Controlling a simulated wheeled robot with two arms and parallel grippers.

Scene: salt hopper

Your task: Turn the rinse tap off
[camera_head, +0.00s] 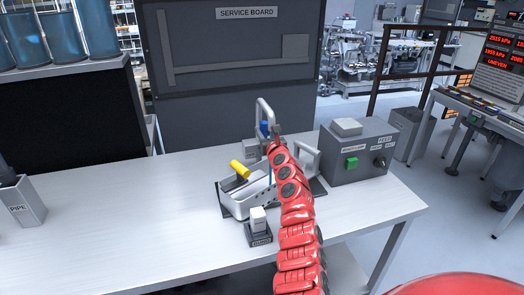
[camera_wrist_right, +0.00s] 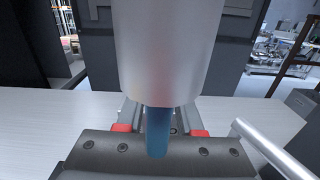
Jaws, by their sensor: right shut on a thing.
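The rinse tap (camera_head: 262,107) is a grey arched spout at the back edge of the bench. A blue part or stream (camera_head: 264,128) shows below its spout end; I cannot tell which. In the right wrist view the grey tube (camera_wrist_right: 170,50) fills the middle, and the blue piece (camera_wrist_right: 157,130) comes out beneath it. My right gripper (camera_wrist_right: 160,125) is at the tap, shut on part of it, with red pads on both sides. The tube hides most of the grip. My left gripper is not in view.
A metal tray with a yellow-handled part (camera_head: 240,169) lies left of my red right arm. A small block on a dark base (camera_head: 258,222) stands in front. A grey control box (camera_head: 356,155) with a green button stands right.

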